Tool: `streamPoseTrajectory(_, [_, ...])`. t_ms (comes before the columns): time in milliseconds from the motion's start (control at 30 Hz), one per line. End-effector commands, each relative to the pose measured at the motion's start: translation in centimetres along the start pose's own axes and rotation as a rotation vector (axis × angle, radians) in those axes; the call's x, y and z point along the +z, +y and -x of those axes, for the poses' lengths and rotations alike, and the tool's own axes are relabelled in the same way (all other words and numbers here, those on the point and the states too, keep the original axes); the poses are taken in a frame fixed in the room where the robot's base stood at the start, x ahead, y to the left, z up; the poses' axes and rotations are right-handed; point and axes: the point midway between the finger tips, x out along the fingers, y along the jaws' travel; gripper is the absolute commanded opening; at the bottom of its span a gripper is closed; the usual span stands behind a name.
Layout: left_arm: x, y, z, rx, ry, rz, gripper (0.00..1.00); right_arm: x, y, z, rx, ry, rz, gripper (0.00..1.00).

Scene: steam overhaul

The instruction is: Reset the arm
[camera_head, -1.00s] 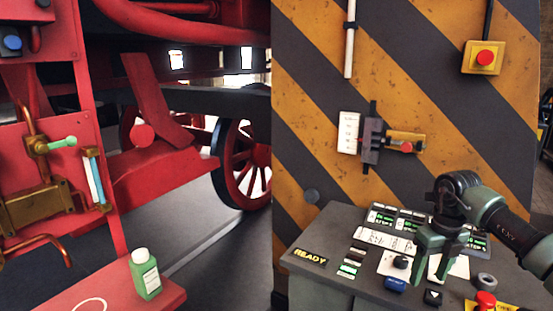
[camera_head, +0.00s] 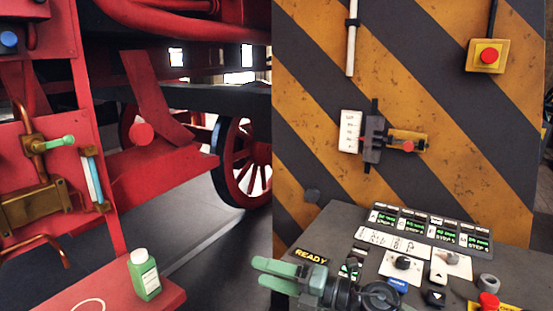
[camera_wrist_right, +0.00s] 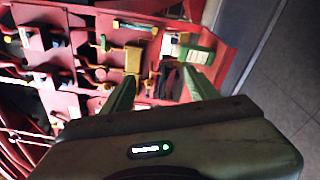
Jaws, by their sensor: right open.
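My right gripper (camera_head: 276,275) is at the bottom middle of the head view, with its green fingers pointing left and apart. Nothing is between them. It is in front of the left edge of the grey control console (camera_head: 340,228). In the right wrist view, its two fingers (camera_wrist_right: 160,90) are spread, with the red locomotive parts far beyond them. The arm behind it crosses the console's front edge and hides part of it. My left gripper is not in view.
A green bottle (camera_head: 145,275) stands on a red ledge (camera_head: 85,295) at left. A striped wall behind holds a lever unit (camera_head: 374,138) and a red stop button (camera_head: 488,55).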

Motion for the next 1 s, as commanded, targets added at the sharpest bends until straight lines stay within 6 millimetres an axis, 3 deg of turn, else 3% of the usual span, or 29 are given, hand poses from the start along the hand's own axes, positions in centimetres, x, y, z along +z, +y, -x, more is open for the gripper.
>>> streamPoseTrajectory(67, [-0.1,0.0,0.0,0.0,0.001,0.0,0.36,0.5,2.1,0.5,0.144,-0.201,-0.195,0.59])
streamPoseTrajectory(167, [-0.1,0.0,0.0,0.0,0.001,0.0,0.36,2.5,2.3,3.5,0.254,-0.473,-0.459,0.59])
streamPoseTrajectory(267, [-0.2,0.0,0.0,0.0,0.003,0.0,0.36,3.5,-0.7,8.2,0.29,-0.751,-0.744,0.59])
streamPoseTrajectory(367, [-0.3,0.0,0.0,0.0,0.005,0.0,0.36,2.1,-5.6,13.6,0.253,-1.015,-1.035,0.59])
streamPoseTrajectory(500, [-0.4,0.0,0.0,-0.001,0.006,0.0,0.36,-3.5,-11.9,20.2,0.118,-1.301,-1.377,0.59])
streamPoseTrajectory(600, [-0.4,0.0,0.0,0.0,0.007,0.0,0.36,-8.7,-14.9,23.8,-0.007,-1.45,-1.574,0.59])
streamPoseTrajectory(767, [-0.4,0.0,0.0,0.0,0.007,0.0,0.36,-15.5,-16.9,27.4,-0.181,-1.589,-1.777,0.59])
streamPoseTrajectory(1000, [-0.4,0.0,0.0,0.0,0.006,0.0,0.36,-23.0,-17.1,30.7,-0.391,-1.7,-1.967,0.59])
